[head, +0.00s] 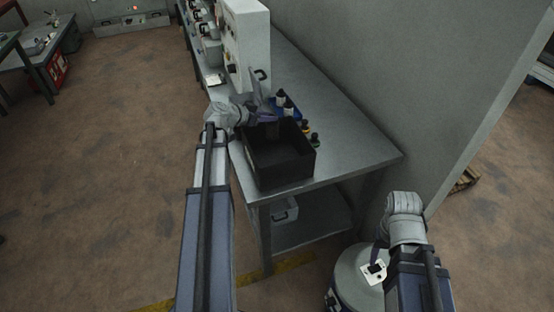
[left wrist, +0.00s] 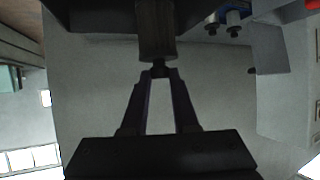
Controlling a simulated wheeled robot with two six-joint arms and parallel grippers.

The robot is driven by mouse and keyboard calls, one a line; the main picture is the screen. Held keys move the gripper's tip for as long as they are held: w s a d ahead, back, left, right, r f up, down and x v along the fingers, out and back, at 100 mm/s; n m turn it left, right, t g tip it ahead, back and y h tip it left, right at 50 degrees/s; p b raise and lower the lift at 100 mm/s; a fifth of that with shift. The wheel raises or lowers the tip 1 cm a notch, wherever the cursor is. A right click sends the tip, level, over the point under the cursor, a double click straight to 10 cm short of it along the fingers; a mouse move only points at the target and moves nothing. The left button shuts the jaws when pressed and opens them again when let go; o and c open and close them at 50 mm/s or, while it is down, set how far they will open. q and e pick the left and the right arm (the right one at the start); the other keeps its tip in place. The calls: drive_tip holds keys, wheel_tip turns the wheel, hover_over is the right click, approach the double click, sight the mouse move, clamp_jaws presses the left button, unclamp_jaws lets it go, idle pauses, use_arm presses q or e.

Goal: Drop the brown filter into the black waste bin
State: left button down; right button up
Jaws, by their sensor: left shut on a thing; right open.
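The black waste bin (head: 287,174) is an open box on the near end of the grey metal table. My left gripper (head: 268,118) reaches over the bin's far left part. In the left wrist view, my left gripper (left wrist: 160,72) is shut on the narrow dark end of the brown filter (left wrist: 156,32). The filter's body extends beyond the fingertips. In the head view the filter is dark and hard to tell from the bin's inside. My right gripper (head: 379,255) is open at the lower right, away from the bin, above a round white-topped thing.
Small bottles in a blue tray (head: 290,113) and several small bottles (head: 310,133) stand just behind the bin. A white cabinet (head: 246,45) stands farther back on the table (head: 345,150). The table's right part is clear, with a grey wall behind.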

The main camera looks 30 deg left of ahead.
sight(268, 125)
use_arm(q)
drive_tip(key=shift+f+b, duration=1.45)
drive_tip(key=shift+f, duration=0.4)
use_arm(e)
wheel_tip(268, 125, down, 4)
drive_tip(key=shift+r, duration=0.2)
use_arm(q)
drive_tip(key=c, duration=0.6)
unclamp_jaws()
drive_tip(key=p+v, duration=0.4)
drive_tip(key=v, duration=0.4)
use_arm(e)
wheel_tip(268, 125, up, 4)
drive_tip(key=shift+f, duration=0.15)
